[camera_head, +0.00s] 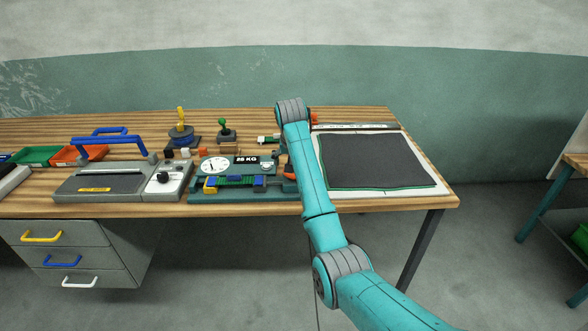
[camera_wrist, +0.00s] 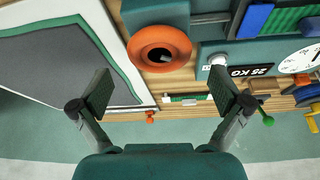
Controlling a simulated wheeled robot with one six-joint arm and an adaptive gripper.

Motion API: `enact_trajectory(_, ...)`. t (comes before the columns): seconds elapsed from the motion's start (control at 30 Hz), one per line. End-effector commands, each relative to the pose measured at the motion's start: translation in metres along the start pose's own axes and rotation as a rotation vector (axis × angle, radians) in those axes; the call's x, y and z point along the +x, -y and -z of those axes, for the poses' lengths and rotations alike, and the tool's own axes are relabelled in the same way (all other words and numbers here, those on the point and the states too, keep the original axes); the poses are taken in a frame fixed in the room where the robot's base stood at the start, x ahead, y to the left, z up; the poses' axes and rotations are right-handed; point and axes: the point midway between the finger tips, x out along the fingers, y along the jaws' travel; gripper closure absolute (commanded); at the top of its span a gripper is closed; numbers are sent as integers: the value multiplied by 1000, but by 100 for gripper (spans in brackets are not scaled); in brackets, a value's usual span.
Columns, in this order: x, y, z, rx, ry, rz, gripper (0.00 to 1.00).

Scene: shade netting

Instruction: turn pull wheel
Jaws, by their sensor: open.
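The pull wheel, an orange ring-shaped wheel (camera_wrist: 160,47), is attached to the teal tester (camera_wrist: 208,45) in the wrist view. In the head view only an orange sliver of it (camera_head: 290,172) shows beside my arm. The tester (camera_head: 235,196) carries a round white dial (camera_head: 215,165) and a "25 KG" plate (camera_head: 247,160). My gripper (camera_wrist: 162,92) is open and empty, its two dark pads far apart. In the wrist picture the wheel lies just above the gap between the pads, with no visible contact.
A dark sheet on a white board (camera_head: 375,162) lies right of my arm. A grey device with a blue handle (camera_head: 105,183) stands to the left, near orange (camera_head: 75,153) and green (camera_head: 38,156) trays. Small fixtures stand behind the tester, including a green-knobbed one (camera_head: 224,130).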

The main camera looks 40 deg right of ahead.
Motion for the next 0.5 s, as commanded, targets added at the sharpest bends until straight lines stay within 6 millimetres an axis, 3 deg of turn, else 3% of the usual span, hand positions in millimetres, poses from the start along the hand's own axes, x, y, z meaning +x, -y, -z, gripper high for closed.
enact_trajectory(0.2, -42, 0, 0, 0, -3, 1, 0)
enact_trajectory(0.5, -69, 0, 0, 1, 0, -1, 0)
